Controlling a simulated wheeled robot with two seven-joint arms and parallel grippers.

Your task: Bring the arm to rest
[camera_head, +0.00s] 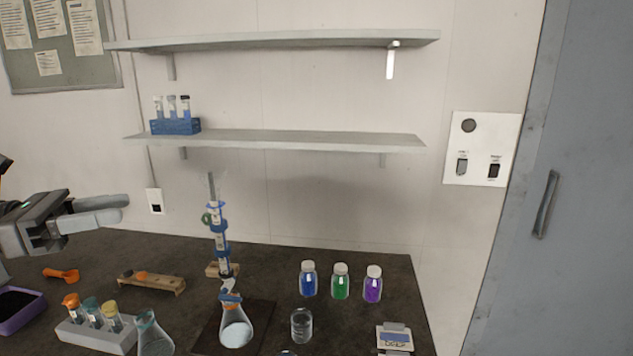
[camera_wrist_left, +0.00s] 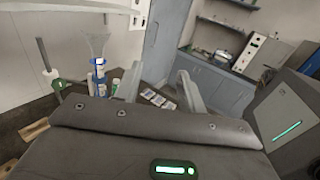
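My left gripper (camera_head: 123,208) reaches in from the left edge of the head view, above the left part of the dark bench (camera_head: 330,262). Its fingers point to the right and hold nothing. In the left wrist view the two fingers stand apart with a clear gap between them (camera_wrist_left: 161,80). The gripper is left of the upright stand (camera_head: 214,230) with its blue clamps and apart from it. My right gripper is in neither view.
On the bench stand a vial rack (camera_head: 92,338), a flask with pale contents (camera_head: 235,333), a beaker (camera_head: 302,326) and blue, green (camera_head: 341,284) and purple bottles. Shelves (camera_head: 280,139) hang behind. An orange scoop (camera_head: 62,275) lies below the gripper.

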